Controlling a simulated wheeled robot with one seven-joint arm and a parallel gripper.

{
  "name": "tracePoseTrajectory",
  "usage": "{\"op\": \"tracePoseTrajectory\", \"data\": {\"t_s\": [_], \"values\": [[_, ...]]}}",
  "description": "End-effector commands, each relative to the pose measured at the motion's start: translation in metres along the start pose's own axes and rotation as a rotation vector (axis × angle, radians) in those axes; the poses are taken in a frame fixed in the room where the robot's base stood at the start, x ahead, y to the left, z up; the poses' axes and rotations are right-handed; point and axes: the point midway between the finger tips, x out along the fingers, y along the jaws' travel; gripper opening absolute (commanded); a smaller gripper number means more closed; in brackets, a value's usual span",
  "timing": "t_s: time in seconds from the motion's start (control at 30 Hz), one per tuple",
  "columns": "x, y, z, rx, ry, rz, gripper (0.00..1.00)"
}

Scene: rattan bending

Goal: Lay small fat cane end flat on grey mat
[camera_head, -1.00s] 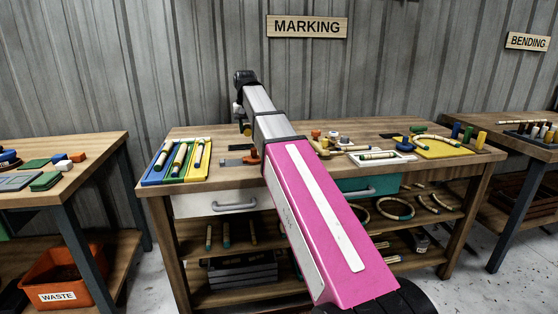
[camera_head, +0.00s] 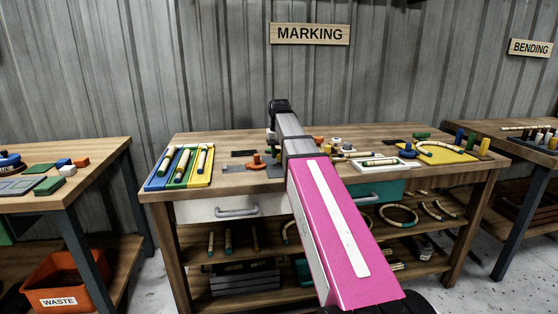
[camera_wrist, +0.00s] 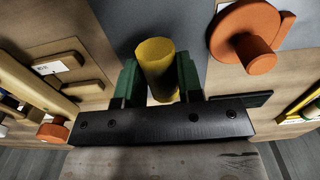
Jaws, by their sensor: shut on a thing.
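My gripper (camera_wrist: 158,85) has green fingers and is shut on the small fat cane end (camera_wrist: 155,62), a short thick piece with a yellow band and a paler part low between the fingers. The grey mat (camera_wrist: 198,22) lies behind and below it in the wrist view. I cannot tell whether the piece touches the mat. In the head view a part of the grey mat (camera_head: 275,171) shows left of my arm on the marking bench. My gripper and the cane end are hidden there behind my arm.
An orange knobbed piece (camera_wrist: 250,38) stands close to the right of the gripper; wooden blocks (camera_wrist: 75,72) lie left. On the bench are a colored tray (camera_head: 204,180) of canes at left, a white tray (camera_head: 365,170) and a yellow board (camera_head: 445,155) at right.

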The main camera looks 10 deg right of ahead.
Motion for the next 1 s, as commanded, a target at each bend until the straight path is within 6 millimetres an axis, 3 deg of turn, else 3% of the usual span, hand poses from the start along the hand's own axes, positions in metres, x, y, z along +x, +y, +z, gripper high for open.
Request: {"op": "tracePoseTrajectory", "data": {"t_s": [0.2, 0.6, 0.63, 0.7, 1.0], "values": [[0.027, 0.0, 0.001, 0.0, -0.001, 0.0, 0.12], [0.031, 0.0, 0.0, 0.0, 0.001, 0.0, 0.12], [0.03, 0.0, 0.0, 0.0, 0.001, 0.0, 0.44], [0.03, 0.0, 0.0, 0.0, 0.001, 0.0, 0.59], [0.029, 0.0, 0.0, 0.0, 0.001, 0.0, 0.59]]}}
